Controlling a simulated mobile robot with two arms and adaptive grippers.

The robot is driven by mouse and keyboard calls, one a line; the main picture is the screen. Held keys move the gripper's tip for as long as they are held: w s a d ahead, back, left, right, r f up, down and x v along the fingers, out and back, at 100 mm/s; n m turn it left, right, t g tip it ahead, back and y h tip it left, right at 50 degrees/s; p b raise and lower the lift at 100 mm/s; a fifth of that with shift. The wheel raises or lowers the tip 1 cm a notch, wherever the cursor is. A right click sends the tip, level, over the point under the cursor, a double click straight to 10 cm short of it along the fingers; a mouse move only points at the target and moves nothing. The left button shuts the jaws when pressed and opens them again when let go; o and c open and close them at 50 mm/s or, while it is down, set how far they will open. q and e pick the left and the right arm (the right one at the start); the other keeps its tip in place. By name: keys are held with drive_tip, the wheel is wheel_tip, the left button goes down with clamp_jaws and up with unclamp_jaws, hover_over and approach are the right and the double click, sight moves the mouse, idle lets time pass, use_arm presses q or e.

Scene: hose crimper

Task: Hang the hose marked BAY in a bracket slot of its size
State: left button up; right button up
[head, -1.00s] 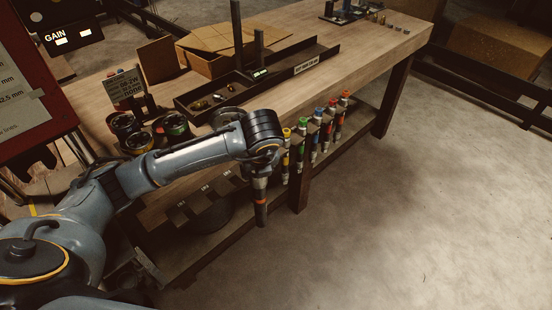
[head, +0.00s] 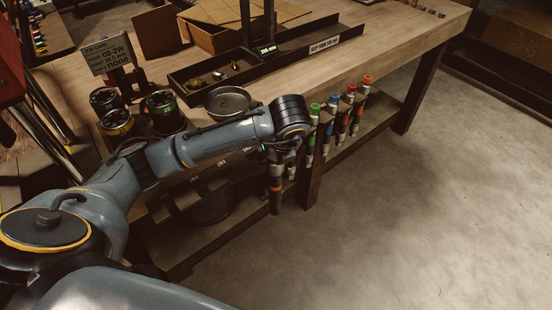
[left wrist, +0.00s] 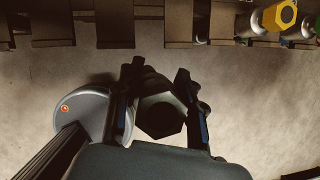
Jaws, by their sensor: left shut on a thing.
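My left gripper (head: 277,168) is shut on a dark hose (head: 276,198) with an orange-red band, hanging upright at the table's front side. No BAY mark is readable on it. In the left wrist view the fingers (left wrist: 157,98) hold a black hexagonal hose end (left wrist: 161,117) between them. The bracket (left wrist: 115,22) shows along the top there as a row of brown pieces with gaps, apart from the held hose. In the head view, bare bracket pieces (head: 193,188) with small unreadable labels lie left of the gripper. My right gripper is not in view.
Hoses with green (head: 314,108), blue (head: 333,100), red (head: 350,91) and orange (head: 367,80) tops hang right of my gripper; a yellow one (left wrist: 282,15) shows in the left wrist view. A table leg (head: 312,180) stands close by. The floor at right is clear.

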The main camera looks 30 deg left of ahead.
use_arm(q)
drive_tip(key=w+a+f+b, duration=0.2)
drive_tip(key=w+a, duration=0.1)
drive_tip(key=a, duration=0.5)
idle(0.5)
drive_tip(key=o, duration=1.4)
drive_tip(key=shift+c, duration=0.2)
drive_tip(key=shift+f, duration=0.1)
